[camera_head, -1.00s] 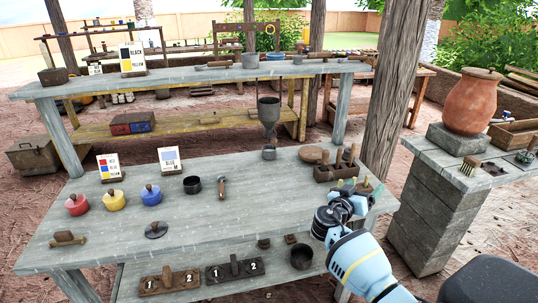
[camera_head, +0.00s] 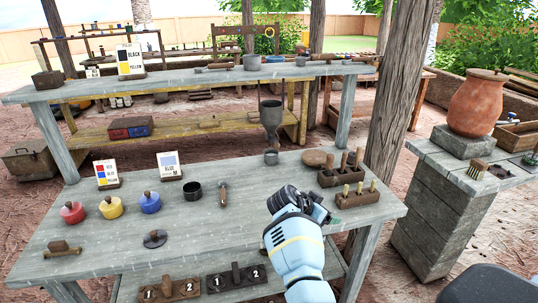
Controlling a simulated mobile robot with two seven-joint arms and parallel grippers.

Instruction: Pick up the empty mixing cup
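A small dark open cup (camera_head: 192,190) stands upright on the near grey table (camera_head: 130,230), beside a short-handled tool. It looks empty, though its inside is small and dark. A smaller grey cup (camera_head: 271,156) stands farther back, below a hanging funnel; I cannot tell what is in it. My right gripper (camera_head: 284,197) is over the right part of the near table, right of the dark cup and apart from it. Its fingers are foreshortened and dark, so its opening is unclear. My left gripper is out of view.
Wooden tool holders (camera_head: 342,172) stand at the right. A dark lid (camera_head: 155,239) lies in front.

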